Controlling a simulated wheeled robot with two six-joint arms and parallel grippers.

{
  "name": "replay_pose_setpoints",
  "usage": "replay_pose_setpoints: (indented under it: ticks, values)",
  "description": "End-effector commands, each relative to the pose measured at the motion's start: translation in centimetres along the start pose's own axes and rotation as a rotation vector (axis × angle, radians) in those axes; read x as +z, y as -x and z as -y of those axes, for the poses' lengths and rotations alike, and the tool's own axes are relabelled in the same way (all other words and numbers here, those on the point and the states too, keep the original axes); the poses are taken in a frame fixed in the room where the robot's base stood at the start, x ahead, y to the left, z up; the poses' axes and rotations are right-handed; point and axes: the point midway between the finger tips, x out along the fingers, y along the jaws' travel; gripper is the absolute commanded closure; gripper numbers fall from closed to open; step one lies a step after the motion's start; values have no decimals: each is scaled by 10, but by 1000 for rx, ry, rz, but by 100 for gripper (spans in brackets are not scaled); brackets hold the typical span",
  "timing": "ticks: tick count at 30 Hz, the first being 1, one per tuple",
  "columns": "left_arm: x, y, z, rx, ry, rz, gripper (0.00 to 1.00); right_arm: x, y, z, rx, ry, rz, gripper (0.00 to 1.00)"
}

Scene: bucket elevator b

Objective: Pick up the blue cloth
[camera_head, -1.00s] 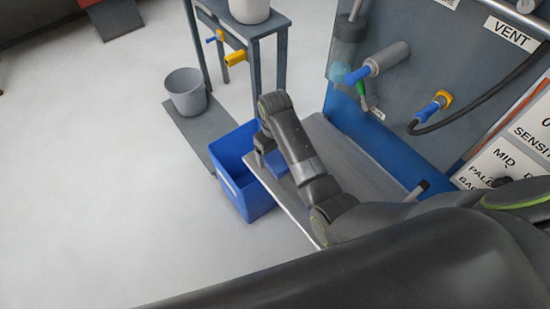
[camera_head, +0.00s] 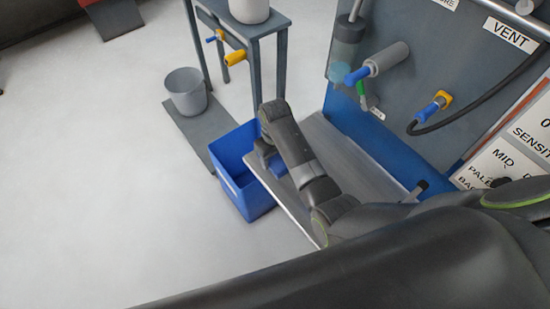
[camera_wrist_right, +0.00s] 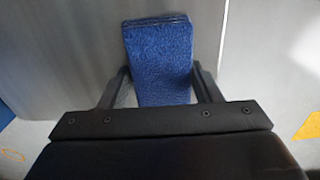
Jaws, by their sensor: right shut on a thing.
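The blue cloth (camera_wrist_right: 158,60) is a folded, textured pad between the two fingers of my right gripper (camera_wrist_right: 162,88) in the right wrist view. The fingers are shut on its sides, and its far end sticks out beyond them. In the head view, a small part of the cloth (camera_head: 277,166) shows beside my right gripper (camera_head: 265,152), at the left edge of the grey shelf (camera_head: 345,165). My forearm hides most of the fingers there. My left gripper is not in view.
A blue bin (camera_head: 240,185) stands on the floor just left of the shelf. A grey bucket (camera_head: 186,92) sits on a low plate behind it, beside a grey stand (camera_head: 282,65). A panel with a vent hose (camera_head: 470,112) rises behind the shelf. The floor at left is clear.

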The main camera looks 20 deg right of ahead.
Motion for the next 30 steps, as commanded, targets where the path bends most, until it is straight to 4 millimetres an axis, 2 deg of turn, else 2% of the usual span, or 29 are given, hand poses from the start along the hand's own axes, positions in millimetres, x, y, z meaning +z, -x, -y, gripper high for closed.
replay_pose_setpoints:
  ticks: [5, 8, 17, 19, 24, 30]
  values:
    - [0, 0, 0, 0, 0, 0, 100, -1, 7, 0, 0, 0, -2, 65]
    - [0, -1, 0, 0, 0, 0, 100, -1, 20, 0, 1, 0, -5, 65]
    - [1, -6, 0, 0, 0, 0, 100, -1, 77, 0, 1, 0, -5, 65]
    - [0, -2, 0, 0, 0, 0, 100, -1, 89, 0, 1, 0, -3, 65]
    - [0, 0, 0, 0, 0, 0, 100, 0, 100, 0, 0, 0, -1, 65]
    - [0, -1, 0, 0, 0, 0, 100, 0, 100, 0, 0, 0, 0, 65]
